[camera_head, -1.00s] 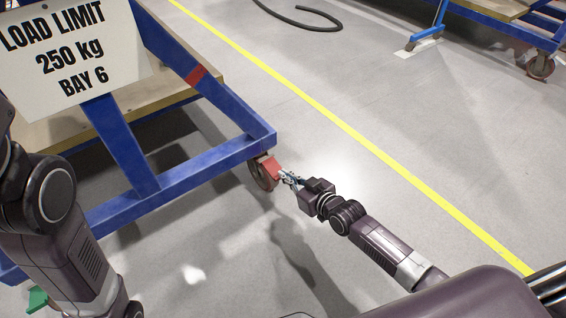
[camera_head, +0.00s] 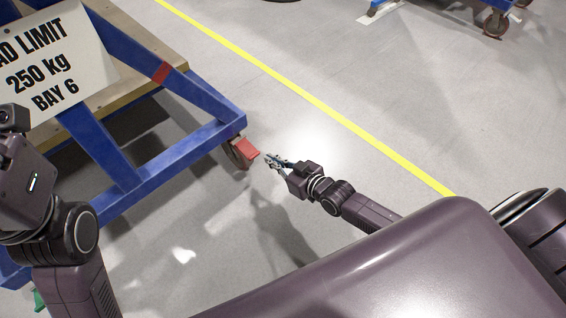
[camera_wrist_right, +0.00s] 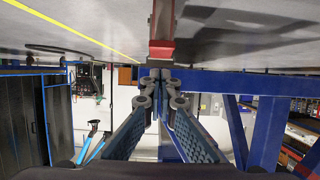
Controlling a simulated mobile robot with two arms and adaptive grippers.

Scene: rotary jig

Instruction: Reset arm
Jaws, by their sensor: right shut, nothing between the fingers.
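My right gripper (camera_head: 272,160) is shut and empty. In the head view its tips are just right of the red caster pedal (camera_head: 247,150) at the corner of the blue cart (camera_head: 185,150), with a small gap between them. In the right wrist view the closed fingertips (camera_wrist_right: 160,74) line up with the red pedal (camera_wrist_right: 161,52), which lies straight beyond them. The caster wheel (camera_head: 238,157) is partly hidden by the pedal. My left arm stands at the left edge of the head view; its fingers are not visible.
A "LOAD LIMIT 250 kg BAY 6" sign (camera_head: 55,62) hangs on the cart. A green pedal (camera_head: 39,301) shows at lower left. The floor right of the cart is open, crossed by a yellow line (camera_head: 330,112). Another caster (camera_head: 496,24) stands at top right.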

